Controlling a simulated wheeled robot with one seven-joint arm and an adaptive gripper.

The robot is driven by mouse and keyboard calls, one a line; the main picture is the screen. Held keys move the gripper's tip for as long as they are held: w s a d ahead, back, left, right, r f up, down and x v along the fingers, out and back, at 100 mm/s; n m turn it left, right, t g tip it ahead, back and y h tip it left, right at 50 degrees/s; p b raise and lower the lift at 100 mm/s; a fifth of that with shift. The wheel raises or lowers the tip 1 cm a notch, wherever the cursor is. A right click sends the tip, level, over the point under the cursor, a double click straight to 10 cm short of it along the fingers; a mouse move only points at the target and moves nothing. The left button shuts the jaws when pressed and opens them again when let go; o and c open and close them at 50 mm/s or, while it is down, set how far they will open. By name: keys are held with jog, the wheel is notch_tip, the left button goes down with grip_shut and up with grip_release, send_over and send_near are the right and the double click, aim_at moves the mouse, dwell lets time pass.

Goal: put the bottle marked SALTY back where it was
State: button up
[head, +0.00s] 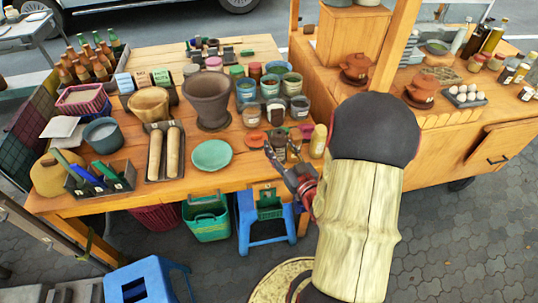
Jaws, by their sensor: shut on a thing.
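My gripper (281,153) is over the front edge of the wooden table, to the right of the turquoise plate. It is shut on a small dark thing, which looks like a bottle but is mostly hidden by the fingers. No label reading SALTY can be made out in this view. A yellow bottle (318,141) stands upright just right of my gripper. Small jars and reddish lids (256,139) lie just behind it.
The turquoise plate (212,155), the large clay mortar (208,98) and several jars and cups (247,91) crowd the table. A blue stool (262,222) and a green basket (206,220) stand below. A second counter (465,125) with pots is at right.

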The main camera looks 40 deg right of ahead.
jog(key=shift+w+d+f+b, duration=0.6)
jog(key=shift+w+f+b, duration=0.3)
jog(key=shift+w+f, duration=0.75)
jog(key=shift+w+d+f+b, duration=0.75)
jog(key=shift+w+f, duration=0.65)
jog(key=shift+f, duration=0.6)
jog(key=shift+w+d+f+b, duration=0.5)
jog(key=shift+w+f+b, duration=0.5)
jog(key=shift+w+f, duration=0.65)
jog(key=shift+s+f, duration=0.15)
jog(key=shift+f, duration=0.1)
jog(key=o, duration=1.3)
jog(key=shift+f, duration=0.1)
jog(key=shift+c, duration=0.2)
